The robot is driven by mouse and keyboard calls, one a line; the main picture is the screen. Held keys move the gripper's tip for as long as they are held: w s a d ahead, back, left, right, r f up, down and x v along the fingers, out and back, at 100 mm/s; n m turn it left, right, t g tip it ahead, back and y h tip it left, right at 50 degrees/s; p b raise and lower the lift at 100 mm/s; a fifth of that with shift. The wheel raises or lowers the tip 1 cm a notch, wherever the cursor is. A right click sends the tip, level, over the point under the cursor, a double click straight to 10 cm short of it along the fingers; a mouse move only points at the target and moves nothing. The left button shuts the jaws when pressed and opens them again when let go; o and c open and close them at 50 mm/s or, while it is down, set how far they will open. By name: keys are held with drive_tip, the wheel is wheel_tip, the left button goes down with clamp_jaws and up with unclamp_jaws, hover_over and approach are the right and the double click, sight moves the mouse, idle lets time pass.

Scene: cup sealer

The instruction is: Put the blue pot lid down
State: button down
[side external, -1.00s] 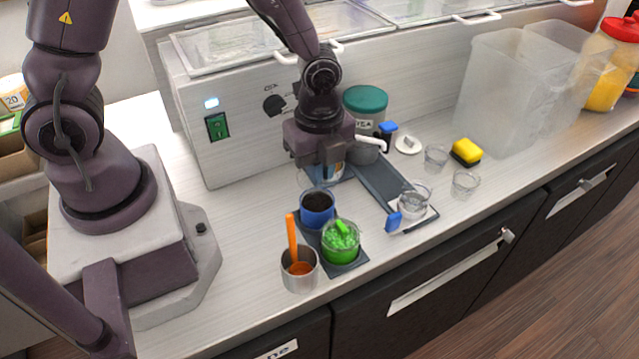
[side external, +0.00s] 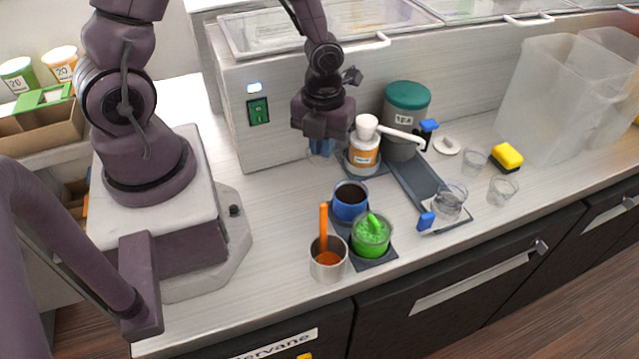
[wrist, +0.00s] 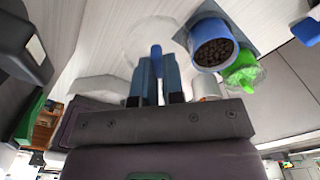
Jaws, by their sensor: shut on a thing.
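My gripper (side external: 322,147) is shut on the upright blue knob (wrist: 156,62) of the blue pot lid. The lid (wrist: 148,38) is a clear round disc in the wrist view, just past my blue fingertips. In the side view the lid is small and faint, and I cannot tell its exact height above the counter. The blue pot (side external: 351,201) stands uncovered with dark beans inside, on a dark tray to the front right of my gripper. It also shows in the wrist view (wrist: 212,47).
A green pot (side external: 370,237) stands beside the blue pot. A metal cup (side external: 328,261) with an orange handle is in front. A white pump bottle (side external: 364,150) is close right of my gripper. The counter (side external: 280,205) left of the pots is clear.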

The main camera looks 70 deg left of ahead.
hover_over(318, 188)
wheel_tip(318, 188, down, 4)
drive_tip(key=shift+s+f, duration=0.1)
drive_tip(key=shift+f, duration=2.2)
drive_tip(key=shift+f, duration=0.15)
drive_tip(key=c, duration=1.2)
unclamp_jaws()
drive_tip(key=shift+c, duration=0.2)
drive_tip(key=shift+r, duration=3.95)
